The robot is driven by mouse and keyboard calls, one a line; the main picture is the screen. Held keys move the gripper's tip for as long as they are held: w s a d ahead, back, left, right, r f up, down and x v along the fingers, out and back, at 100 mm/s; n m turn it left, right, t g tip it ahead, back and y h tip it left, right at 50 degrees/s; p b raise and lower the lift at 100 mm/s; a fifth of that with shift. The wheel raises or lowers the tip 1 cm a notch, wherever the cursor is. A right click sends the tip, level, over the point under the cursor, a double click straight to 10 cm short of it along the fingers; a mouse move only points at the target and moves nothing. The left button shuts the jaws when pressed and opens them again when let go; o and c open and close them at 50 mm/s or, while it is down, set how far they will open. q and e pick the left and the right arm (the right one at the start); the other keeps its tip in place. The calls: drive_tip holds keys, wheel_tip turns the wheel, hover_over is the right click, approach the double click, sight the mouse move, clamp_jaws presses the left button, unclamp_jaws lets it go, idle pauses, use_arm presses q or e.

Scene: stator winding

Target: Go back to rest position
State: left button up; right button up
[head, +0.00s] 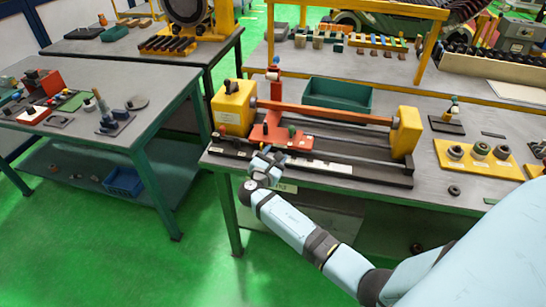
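My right gripper (268,162) is at the end of the light blue arm that comes in from the lower right. It is over the front edge of the middle table, close to the front rail of the winding machine. Its fingers are small and seen from behind, so I cannot tell whether they are open, or whether they touch the machine. The machine has yellow end blocks (235,107), an orange-brown bar (325,112) between them and a red carriage (275,133). My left gripper is not in view.
The middle table (440,192) also holds a green tray (338,94) and a yellow plate with dark rings (478,159). A grey table (150,82) with small tools stands at the left. The green floor (110,245) between the tables and the lower left is clear.

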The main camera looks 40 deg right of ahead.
idle(0.5)
drive_tip(key=s+a+f+m+y, duration=0.5)
drive_tip(key=s+a+f+y, duration=0.35)
drive_tip(key=s+f, duration=0.4)
drive_tip(key=s+a+r+m+t+y, duration=0.1)
drive_tip(key=s+a+m+y, duration=0.4)
drive_tip(key=s, duration=0.4)
drive_tip(key=s+a+r+m+y+p, duration=0.1)
drive_tip(key=s+a+m+y, duration=0.4)
drive_tip(key=s+a+m, duration=0.2)
drive_tip(key=shift+s+m+t, duration=0.4)
drive_tip(key=shift+s, duration=0.55)
